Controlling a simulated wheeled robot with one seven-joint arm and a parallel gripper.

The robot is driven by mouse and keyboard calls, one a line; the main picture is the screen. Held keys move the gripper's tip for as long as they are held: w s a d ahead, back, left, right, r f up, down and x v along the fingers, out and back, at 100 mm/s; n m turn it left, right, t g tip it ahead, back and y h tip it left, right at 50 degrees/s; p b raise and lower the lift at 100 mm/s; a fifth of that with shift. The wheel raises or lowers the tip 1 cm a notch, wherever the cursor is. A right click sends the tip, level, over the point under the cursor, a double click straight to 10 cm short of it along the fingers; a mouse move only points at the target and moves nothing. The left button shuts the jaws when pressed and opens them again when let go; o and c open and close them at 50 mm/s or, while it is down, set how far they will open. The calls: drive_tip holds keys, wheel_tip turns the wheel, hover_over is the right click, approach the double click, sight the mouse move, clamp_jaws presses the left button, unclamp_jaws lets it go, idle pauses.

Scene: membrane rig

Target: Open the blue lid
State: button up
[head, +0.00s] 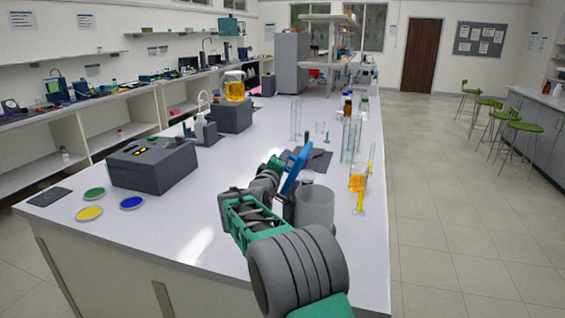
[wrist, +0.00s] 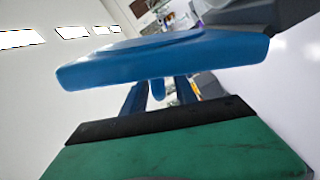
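The blue lid (head: 295,170) stands steeply tilted in the head view, beside a dark grey flat piece (head: 318,160) on the bench. In the wrist view the lid (wrist: 165,58) is a broad blue slab across the frame, just beyond my fingers. My gripper (head: 270,176) is at the lid's left side in the head view. In the wrist view my gripper's two fingers (wrist: 160,92) stand apart, with a small blue tab between them and light gaps beside it. Whether the fingers touch the lid is hard to tell. The lid's lower edge is partly hidden by my arm and a grey beaker.
The grey beaker (head: 315,208) stands close to my wrist. Glass cylinders (head: 350,140) and a yellow-filled beaker (head: 357,180) stand to the right. A grey instrument box (head: 150,168) and coloured discs (head: 90,213) lie left. The bench's front middle is clear.

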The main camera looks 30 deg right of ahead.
drive_tip(key=b+v, duration=0.1)
drive_tip(key=v, duration=0.6)
drive_tip(key=shift+s+a+b, duration=0.3)
drive_tip(key=shift+b, duration=0.1)
